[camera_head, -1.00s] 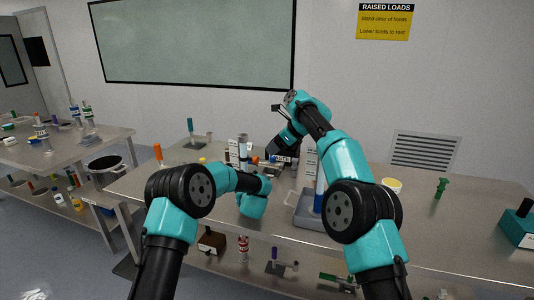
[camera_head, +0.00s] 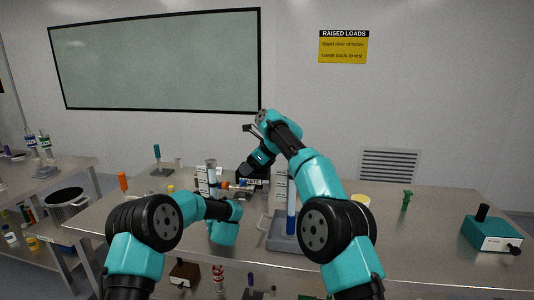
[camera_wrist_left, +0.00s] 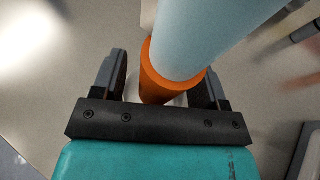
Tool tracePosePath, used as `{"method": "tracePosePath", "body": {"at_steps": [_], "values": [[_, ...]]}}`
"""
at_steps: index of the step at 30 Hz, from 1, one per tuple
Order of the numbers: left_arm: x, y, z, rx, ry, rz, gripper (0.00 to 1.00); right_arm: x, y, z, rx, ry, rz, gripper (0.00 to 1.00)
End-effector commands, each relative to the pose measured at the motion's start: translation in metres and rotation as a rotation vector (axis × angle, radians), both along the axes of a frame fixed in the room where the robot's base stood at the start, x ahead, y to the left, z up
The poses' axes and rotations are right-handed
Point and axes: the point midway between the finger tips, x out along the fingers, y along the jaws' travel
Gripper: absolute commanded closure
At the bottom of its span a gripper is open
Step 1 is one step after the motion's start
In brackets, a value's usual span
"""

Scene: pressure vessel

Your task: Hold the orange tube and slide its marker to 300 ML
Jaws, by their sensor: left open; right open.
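A pale blue-grey tube with an orange collar (camera_wrist_left: 153,88) fills the middle of the left wrist view. My left gripper (camera_wrist_left: 160,76) is open, one finger on each side of the collar, with gaps visible. In the head view an upright greyish tube (camera_head: 211,172) stands beyond my left wrist; its lower part is hidden. Left fingers are not clear there. My right gripper (camera_head: 246,171) reaches down to the right of that tube; it is open, though its fingers are small and dark. I cannot make out the marker's reading.
A blue tube (camera_head: 291,212) stands on a grey base (camera_head: 283,240) beside white scale cards (camera_head: 280,186). A label reading WASTE (camera_head: 250,182) is close to my right gripper. A teal device (camera_head: 491,234) and green item (camera_head: 407,200) stand right.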

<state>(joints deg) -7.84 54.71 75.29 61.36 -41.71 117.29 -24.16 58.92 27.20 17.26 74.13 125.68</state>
Motion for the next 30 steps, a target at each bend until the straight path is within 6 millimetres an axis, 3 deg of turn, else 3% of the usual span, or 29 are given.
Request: {"method": "tracePosePath", "body": {"at_steps": [8, 13, 30], "values": [[-0.002, -0.001, 0.001, 0.0, 0.0, 0.0, 0.33, 0.0, 0.0, 0.0, 0.0, 0.0, 0.0, 0.41], [-0.013, -0.006, 0.007, 0.0, 0.0, -0.001, 0.33, 0.0, 0.0, 0.0, 0.0, 0.0, 0.0, 0.41], [-0.094, -0.04, 0.042, -0.001, 0.001, -0.001, 0.33, 0.0, 0.0, 0.0, 0.0, 0.0, 0.0, 0.41]]}}
